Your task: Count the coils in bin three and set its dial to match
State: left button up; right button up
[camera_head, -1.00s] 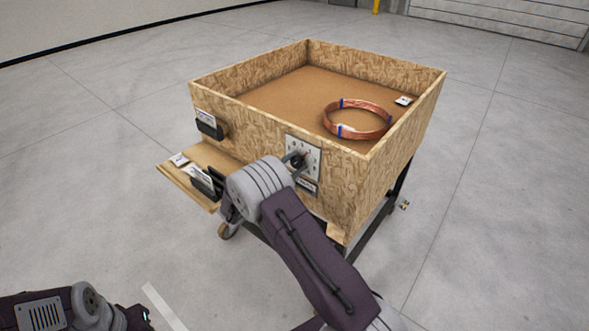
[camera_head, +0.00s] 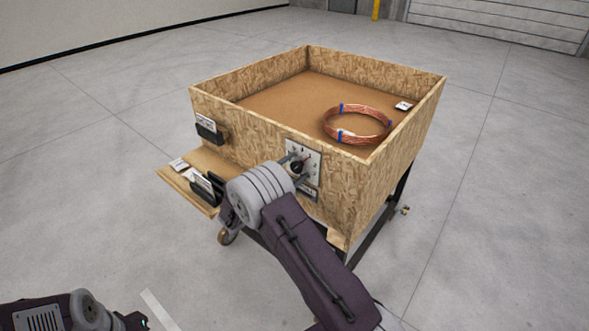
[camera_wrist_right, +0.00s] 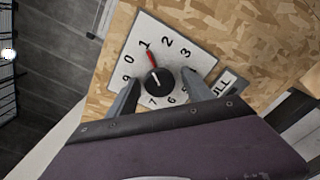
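The open wooden bin (camera_head: 345,143) holds one ring of copper tube (camera_head: 358,124) bound with blue tape, lying on its brown floor near the right side. A white dial plate (camera_head: 303,150) is on the bin's front wall. In the right wrist view, its black knob (camera_wrist_right: 158,82) has a red pointer aimed close to the 1. My right gripper (camera_wrist_right: 162,78) is open, with one finger on each side of the knob and gaps between. In the head view, my right gripper (camera_head: 297,169) is at the dial. My left gripper (camera_head: 137,321) is at the bottom left, its fingers unclear.
A small white card (camera_head: 403,106) lies in the bin's right corner. A black card holder (camera_head: 209,132) is on the front wall. A wooden ledge (camera_head: 185,184) below carries another holder (camera_head: 207,189) and a white card (camera_head: 179,164). The bin stands on a wheeled frame; surrounding floor is clear.

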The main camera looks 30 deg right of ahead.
jog(key=v, duration=0.9)
jog(key=shift+b, duration=0.3)
